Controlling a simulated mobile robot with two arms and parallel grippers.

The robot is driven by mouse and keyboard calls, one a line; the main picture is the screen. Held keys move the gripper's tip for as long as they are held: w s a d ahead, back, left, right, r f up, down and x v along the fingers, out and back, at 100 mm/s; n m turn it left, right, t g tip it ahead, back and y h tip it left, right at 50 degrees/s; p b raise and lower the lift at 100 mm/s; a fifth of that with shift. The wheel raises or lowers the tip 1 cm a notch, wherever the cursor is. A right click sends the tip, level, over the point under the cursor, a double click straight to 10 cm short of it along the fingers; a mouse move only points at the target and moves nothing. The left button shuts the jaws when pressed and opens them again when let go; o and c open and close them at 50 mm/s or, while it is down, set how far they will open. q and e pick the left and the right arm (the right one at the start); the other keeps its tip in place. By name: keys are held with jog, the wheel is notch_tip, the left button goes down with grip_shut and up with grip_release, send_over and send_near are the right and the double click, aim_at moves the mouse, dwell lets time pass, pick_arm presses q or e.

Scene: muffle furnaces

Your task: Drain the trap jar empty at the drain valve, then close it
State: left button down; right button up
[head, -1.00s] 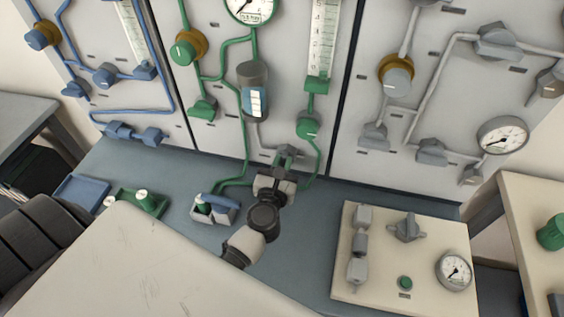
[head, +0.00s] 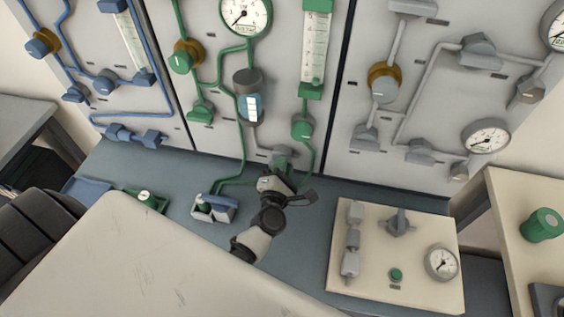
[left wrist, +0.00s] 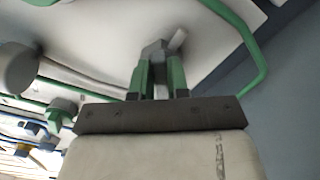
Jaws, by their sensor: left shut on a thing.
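The trap jar (head: 249,97), a grey cylinder with a pale window, is fixed upright to the middle panel. I cannot read its level. A grey pipe runs from it down to the drain valve, low on the panel and mostly hidden by my left gripper (head: 281,166). In the left wrist view the green-sided fingers of my left gripper (left wrist: 160,78) are closed around the grey drain valve (left wrist: 155,50), whose pale lever sticks out up and right. My right gripper is not in view.
A small blue-and-grey device (head: 214,208) stands on the bench just left of my gripper. A cream board (head: 385,285) with a knob and gauge lies to the right. Green pipes run close around the valve. A green tray (head: 150,205) is further left.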

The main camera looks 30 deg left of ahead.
pick_arm(q)
jog(key=shift+d+f+m+p, duration=0.15)
jog(key=shift+m+p, duration=0.2)
jog(key=shift+m, duration=0.8)
jog(key=shift+f+m+p, duration=0.2)
jog(key=shift+m+p, duration=0.15)
jog(key=shift+m, duration=0.85)
jog(key=shift+d+f+m+p, duration=0.15)
jog(key=shift+m+p, duration=0.2)
jog(key=shift+m, duration=0.8)
jog(key=shift+a, duration=0.15)
jog(key=c, duration=1.1)
grip_release()
jog(key=b+v, duration=0.1)
jog(key=v, duration=1)
jog(key=shift+b, duration=0.4)
